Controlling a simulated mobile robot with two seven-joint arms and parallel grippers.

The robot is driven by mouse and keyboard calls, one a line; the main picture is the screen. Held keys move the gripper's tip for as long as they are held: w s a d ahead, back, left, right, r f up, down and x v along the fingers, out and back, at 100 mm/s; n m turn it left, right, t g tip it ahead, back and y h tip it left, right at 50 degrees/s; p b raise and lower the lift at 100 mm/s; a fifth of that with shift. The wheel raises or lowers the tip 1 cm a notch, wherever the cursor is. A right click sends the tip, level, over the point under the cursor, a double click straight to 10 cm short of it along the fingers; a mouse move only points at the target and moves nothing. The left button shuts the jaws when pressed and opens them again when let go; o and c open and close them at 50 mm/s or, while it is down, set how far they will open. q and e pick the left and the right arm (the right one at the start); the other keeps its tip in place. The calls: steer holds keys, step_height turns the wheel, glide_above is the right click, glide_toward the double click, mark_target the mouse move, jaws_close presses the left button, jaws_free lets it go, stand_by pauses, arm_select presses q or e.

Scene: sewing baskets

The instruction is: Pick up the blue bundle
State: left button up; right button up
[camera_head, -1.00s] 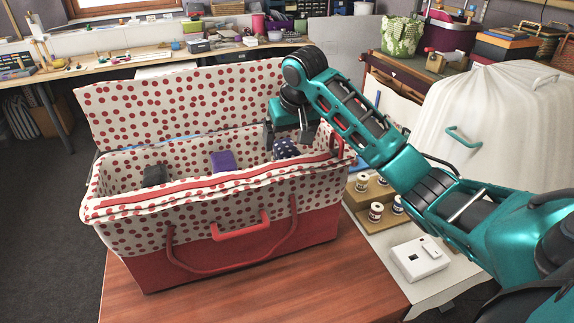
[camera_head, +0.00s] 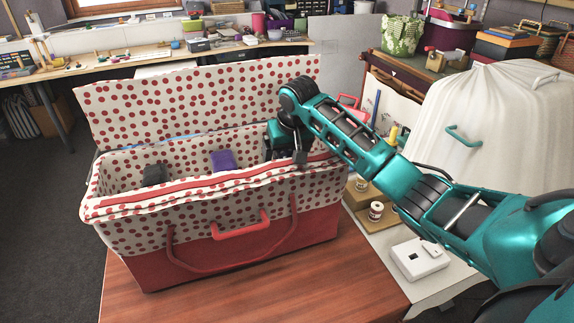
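The red sewing basket (camera_head: 310,230) with a red-dotted white lining stands open on the wooden table. Inside it lie a dark grey bundle (camera_head: 155,175) at the left and a purple bundle (camera_head: 223,160) in the middle. My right gripper (camera_head: 284,157) reaches down into the basket's right end, its two fingers apart. The dark blue dotted bundle is hidden behind the gripper there. I cannot tell whether the fingers are closed on it. My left gripper is not in view.
The raised dotted lid (camera_head: 190,105) stands behind the opening, and the front rim (camera_head: 210,187) is close to my gripper. To the right are a wooden spool stand (camera_head: 362,205), a white box (camera_head: 420,258) and a white-covered machine (camera_head: 500,120).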

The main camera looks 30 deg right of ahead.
steer(key=shift+f, duration=0.2)
steer(key=c, duration=1.1)
steer(key=shift+r, duration=0.15)
